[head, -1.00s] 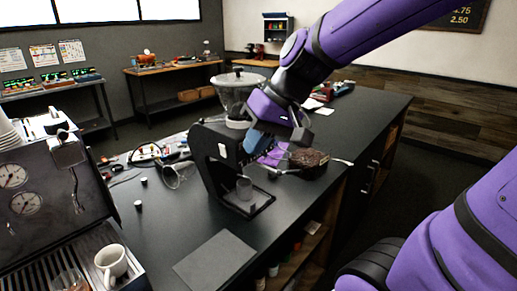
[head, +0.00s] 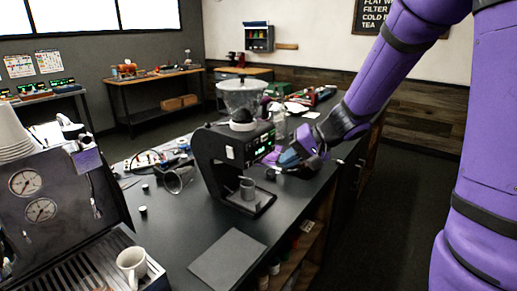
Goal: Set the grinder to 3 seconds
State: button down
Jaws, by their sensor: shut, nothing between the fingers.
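The black grinder (head: 219,154) stands upright on the dark counter, with a clear hopper (head: 242,97) on top. Its front panel (head: 261,146) faces right and has a small lit green display, too small to read. My gripper (head: 276,156) is shut and empty, just right of the front panel at about the height of the display. I cannot tell whether its fingertips touch the panel. The gripper and wrist hide part of the counter behind.
An espresso machine (head: 50,200) with two gauges stands at the left, a white cup (head: 131,262) on its drip tray. A dark flat mat (head: 228,259) lies in front of the grinder. Cables and a glass vessel (head: 178,180) lie left of the grinder. The aisle floor (head: 400,215) at right is clear.

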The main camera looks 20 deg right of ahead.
aim_at(249, 146)
dwell(0.3)
jog(key=w+a, duration=0.5)
jog(key=w, duration=0.2)
dwell(0.4)
jog(key=shift+w+a, duration=0.15)
dwell(1.9)
jog(key=shift+w+a, duration=0.15)
jog(key=shift+w, duration=0.1)
jog(key=shift+w+a, duration=0.25)
jog(key=shift+w, duration=0.05)
dwell(0.8)
jog(key=shift+s+d, duration=0.5)
jog(key=shift+s, duration=0.15)
dwell(0.4)
